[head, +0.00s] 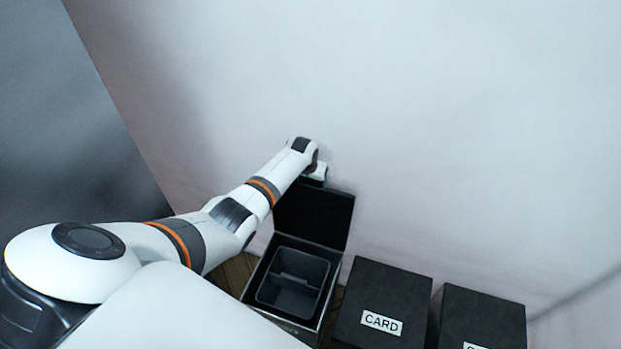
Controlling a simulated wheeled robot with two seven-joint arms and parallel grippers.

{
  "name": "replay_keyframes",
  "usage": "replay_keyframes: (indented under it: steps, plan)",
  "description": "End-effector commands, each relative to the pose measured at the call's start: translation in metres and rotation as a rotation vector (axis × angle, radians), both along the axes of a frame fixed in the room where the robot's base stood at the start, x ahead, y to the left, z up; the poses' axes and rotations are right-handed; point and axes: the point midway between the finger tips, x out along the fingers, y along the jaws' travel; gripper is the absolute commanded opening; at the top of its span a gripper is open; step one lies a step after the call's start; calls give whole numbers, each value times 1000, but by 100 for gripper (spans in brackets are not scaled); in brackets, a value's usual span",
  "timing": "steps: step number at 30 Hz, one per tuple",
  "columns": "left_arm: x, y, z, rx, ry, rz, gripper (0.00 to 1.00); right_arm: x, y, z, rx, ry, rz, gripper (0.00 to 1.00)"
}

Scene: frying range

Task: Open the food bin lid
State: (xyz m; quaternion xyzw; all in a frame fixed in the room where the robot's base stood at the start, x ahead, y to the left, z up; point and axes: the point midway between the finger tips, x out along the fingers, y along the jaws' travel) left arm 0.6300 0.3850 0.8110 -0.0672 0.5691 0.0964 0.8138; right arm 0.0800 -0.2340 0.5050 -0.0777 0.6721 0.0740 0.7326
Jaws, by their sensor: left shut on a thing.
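The food bin (318,301) is a dark open-topped box with a grey inner bin split by a divider, low in the middle of the head view. Its black lid (322,215) stands raised, close to upright, at the back of the bin near the wall. My left arm reaches in from the left, and my left gripper (317,175) is at the lid's upper edge, shut on the lid. The fingertips are mostly hidden and small. My right gripper is not in view.
Two closed black boxes stand right of the bin, a nearer one with a CARD label (395,283) and another (485,308) cut off by the frame. A pale wall (450,130) rises close behind. A dark grey panel (70,120) is at the left.

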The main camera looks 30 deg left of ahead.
Motion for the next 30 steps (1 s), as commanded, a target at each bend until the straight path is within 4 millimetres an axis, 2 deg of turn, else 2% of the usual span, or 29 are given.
replay_keyframes:
  steps: [1,2,5,17,22,30]
  plan:
    - [2,0,3,0,-7,-1,32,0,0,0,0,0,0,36]
    - [2,0,3,0,-6,-1,78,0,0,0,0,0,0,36]
    - [2,0,3,-1,-5,-1,94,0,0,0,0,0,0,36]
    - [-1,0,6,0,-2,0,95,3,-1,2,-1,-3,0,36]
    - [-6,-1,24,1,-4,0,95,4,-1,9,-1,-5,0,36]
    - [-21,-5,63,1,-5,-1,95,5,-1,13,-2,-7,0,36]
